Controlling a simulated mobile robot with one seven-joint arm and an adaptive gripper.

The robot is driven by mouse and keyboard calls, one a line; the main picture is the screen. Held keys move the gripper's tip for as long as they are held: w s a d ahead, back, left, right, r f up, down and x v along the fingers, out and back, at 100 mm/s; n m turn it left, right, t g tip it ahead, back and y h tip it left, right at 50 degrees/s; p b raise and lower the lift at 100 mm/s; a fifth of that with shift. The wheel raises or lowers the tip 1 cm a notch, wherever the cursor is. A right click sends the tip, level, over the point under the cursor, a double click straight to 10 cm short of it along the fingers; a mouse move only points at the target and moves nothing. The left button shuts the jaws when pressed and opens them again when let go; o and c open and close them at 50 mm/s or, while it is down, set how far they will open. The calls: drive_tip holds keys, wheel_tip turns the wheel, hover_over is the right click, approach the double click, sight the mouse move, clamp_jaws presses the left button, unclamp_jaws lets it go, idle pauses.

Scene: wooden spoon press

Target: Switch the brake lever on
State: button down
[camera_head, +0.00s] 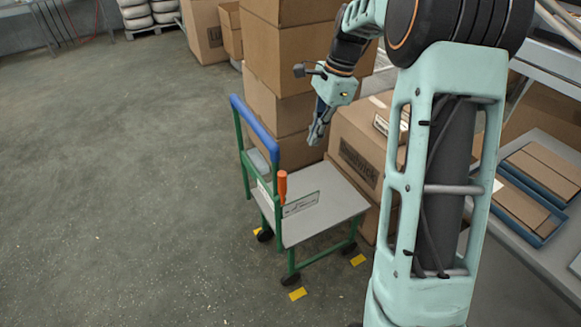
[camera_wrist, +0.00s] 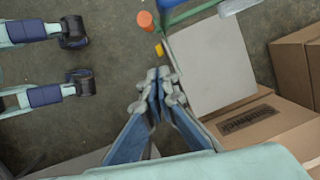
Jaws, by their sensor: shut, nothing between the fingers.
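The brake lever, with an orange grip (camera_head: 282,187), stands upright at the near side of a green-framed cart (camera_head: 325,210) with a blue push handle. In the wrist view, the orange grip (camera_wrist: 145,20) shows near the top, beyond the fingertips. My gripper (camera_head: 316,138) is above and to the right of the lever, over the far part of the cart, apart from it. In the wrist view my gripper (camera_wrist: 157,84) has its fingers together with nothing between them. The lower part of the lever is partly hidden by the cart's frame and plate.
Stacked cardboard boxes (camera_head: 290,60) stand behind the cart, and a large box (camera_head: 357,150) stands close at its right. A table with blue trays (camera_head: 540,190) is at the far right. The floor (camera_head: 120,180) left of the cart is clear.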

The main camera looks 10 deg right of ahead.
sight(281, 188)
drive_tip(key=shift+s+d+f, duration=0.2)
drive_tip(key=shift+d+f, duration=0.15)
drive_tip(key=shift+f, duration=0.25)
drive_tip(key=a+f+b, duration=0.2)
drive_tip(key=a+f, duration=0.4)
drive_tip(key=f, duration=0.3)
drive_tip(key=shift+s+a+f, duration=0.2)
drive_tip(key=shift+s+f, duration=0.15)
drive_tip(key=shift+s, duration=0.05)
drive_tip(key=shift+a, duration=0.2)
